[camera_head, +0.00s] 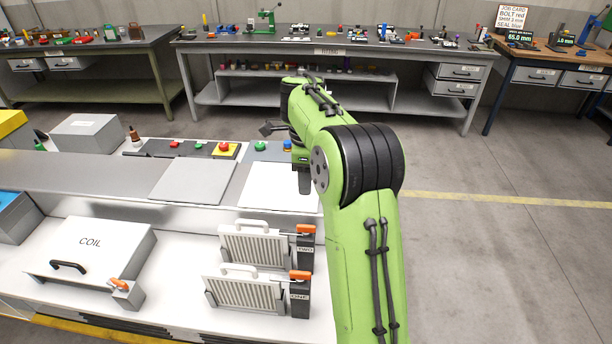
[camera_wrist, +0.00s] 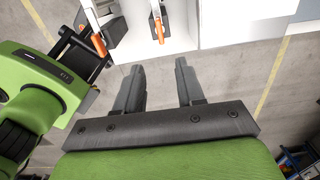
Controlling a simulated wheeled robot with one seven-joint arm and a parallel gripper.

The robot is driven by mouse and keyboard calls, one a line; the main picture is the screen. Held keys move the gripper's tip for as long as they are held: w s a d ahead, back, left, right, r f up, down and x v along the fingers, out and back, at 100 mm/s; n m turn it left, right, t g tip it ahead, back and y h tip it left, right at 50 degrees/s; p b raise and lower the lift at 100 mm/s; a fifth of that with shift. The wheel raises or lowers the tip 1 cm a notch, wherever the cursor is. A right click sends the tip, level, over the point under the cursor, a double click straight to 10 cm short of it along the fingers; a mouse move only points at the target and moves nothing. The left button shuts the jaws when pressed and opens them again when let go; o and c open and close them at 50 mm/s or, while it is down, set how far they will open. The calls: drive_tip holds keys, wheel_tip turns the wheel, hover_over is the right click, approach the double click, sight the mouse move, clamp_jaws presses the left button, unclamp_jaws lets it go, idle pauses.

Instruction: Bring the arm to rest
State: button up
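My green arm reaches forward and bends down over the right end of the white bench (camera_head: 181,258). My gripper (camera_head: 303,184) is partly hidden behind my arm in the head view. In the wrist view its two dark fingers (camera_wrist: 157,77) stand apart with only grey floor showing between them. It is open and empty. It hangs near the right edge of the white plate (camera_head: 270,187) on the bench; I cannot tell its exact height.
On the bench are a COIL box (camera_head: 101,246), two grilled units (camera_head: 266,244) (camera_head: 246,288) with orange levers, a grey plate (camera_head: 194,180) and a button panel (camera_head: 188,149). A long workbench (camera_head: 333,50) stands behind. The floor (camera_head: 497,258) to the right is clear.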

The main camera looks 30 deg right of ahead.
drive_tip(key=shift+f, duration=0.1)
drive_tip(key=s+a+r+n+t+h, duration=0.2)
drive_tip(key=s+a+r+n+t, duration=0.1)
drive_tip(key=s+a+r+n, duration=0.75)
drive_tip(key=s+a+f+n+t+y, duration=0.1)
drive_tip(key=s+a+f+n, duration=0.1)
drive_tip(key=s+n, duration=0.5)
drive_tip(key=s+a+f+n+t+y, duration=0.1)
drive_tip(key=s+a+f+n, duration=0.2)
drive_tip(key=s+n, duration=0.5)
drive_tip(key=shift+f+t, duration=0.3)
drive_tip(key=shift+f, duration=0.4)
drive_tip(key=shift+o, duration=0.4)
drive_tip(key=shift+d, duration=0.1)
